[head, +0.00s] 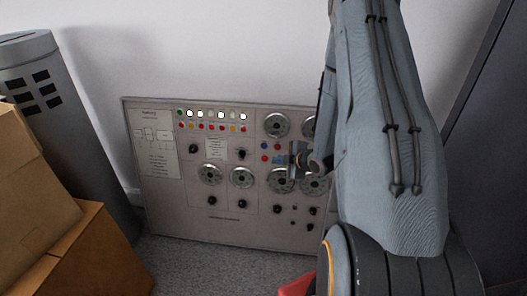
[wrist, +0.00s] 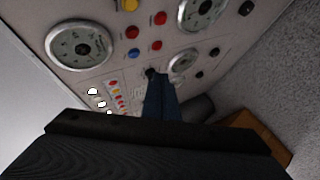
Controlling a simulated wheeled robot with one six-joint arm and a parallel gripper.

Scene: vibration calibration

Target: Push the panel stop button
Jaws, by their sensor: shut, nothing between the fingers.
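The grey control panel (head: 235,222) leans against the wall in the head view, with rows of small lamps, buttons, knobs and round dials. Red buttons show near its middle right, one of them here (head: 264,158). Red buttons (wrist: 155,45) and a blue button (wrist: 133,53) also show in the wrist view. I cannot tell which one is the stop button, as the labels are unreadable. My gripper (head: 297,158) is in front of the panel's right half, beside these buttons. In the wrist view, its shut, empty fingers (wrist: 153,78) point at the panel. Contact cannot be judged.
Cardboard boxes (head: 85,245) and a grey cylinder (head: 40,90) stand at the left. A dark cabinet (head: 495,130) is at the right. My arm hides the panel's right part. The carpet (head: 210,270) in front of the panel's left half is clear.

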